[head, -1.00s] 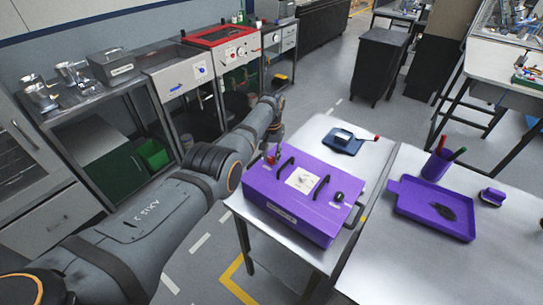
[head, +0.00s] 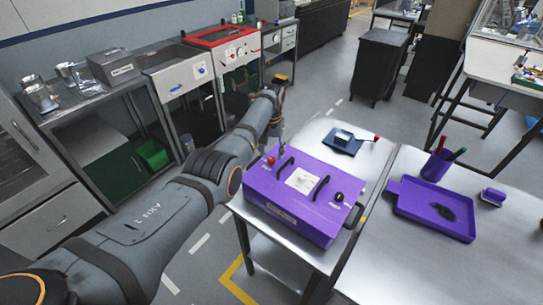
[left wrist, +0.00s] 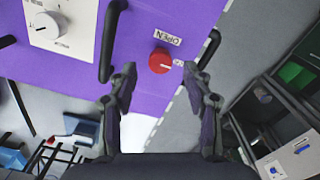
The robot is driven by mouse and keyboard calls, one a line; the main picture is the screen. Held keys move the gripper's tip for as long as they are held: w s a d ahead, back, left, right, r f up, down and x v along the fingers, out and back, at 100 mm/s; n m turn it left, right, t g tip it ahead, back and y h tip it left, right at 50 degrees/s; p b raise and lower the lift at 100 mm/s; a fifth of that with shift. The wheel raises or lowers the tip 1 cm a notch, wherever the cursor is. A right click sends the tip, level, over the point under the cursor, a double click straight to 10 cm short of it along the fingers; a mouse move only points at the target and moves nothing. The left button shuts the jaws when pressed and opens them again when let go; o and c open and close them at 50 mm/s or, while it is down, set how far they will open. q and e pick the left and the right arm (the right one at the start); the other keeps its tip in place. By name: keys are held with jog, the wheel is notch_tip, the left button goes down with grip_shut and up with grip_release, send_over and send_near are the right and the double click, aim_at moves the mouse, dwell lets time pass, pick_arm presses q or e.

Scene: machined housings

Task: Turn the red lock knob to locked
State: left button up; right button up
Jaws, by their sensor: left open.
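The red lock knob (head: 270,160) is at the far left corner of the purple housing's top (head: 297,222). In the left wrist view, the round knob (left wrist: 159,61) has a short pale mark pointing right, toward a small label that I cannot read fully. An "OPEN" label (left wrist: 167,38) lies just above it, upside down. My left gripper (left wrist: 161,72) is open, its two fingers apart on either side of the knob's line and empty. In the head view, my left gripper (head: 278,138) is close to the knob, beyond it. My right gripper is not in view.
A blue device with a red-tipped lever (head: 345,140) stands behind. A purple tray (head: 407,212) and pen cup (head: 436,166) are to the right.

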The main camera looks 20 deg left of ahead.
aim_at(271, 159)
pick_arm(q)
notch_tip(271, 159, up, 9)
jog(key=shift+r, duration=0.2)
jog(key=shift+s, duration=0.1)
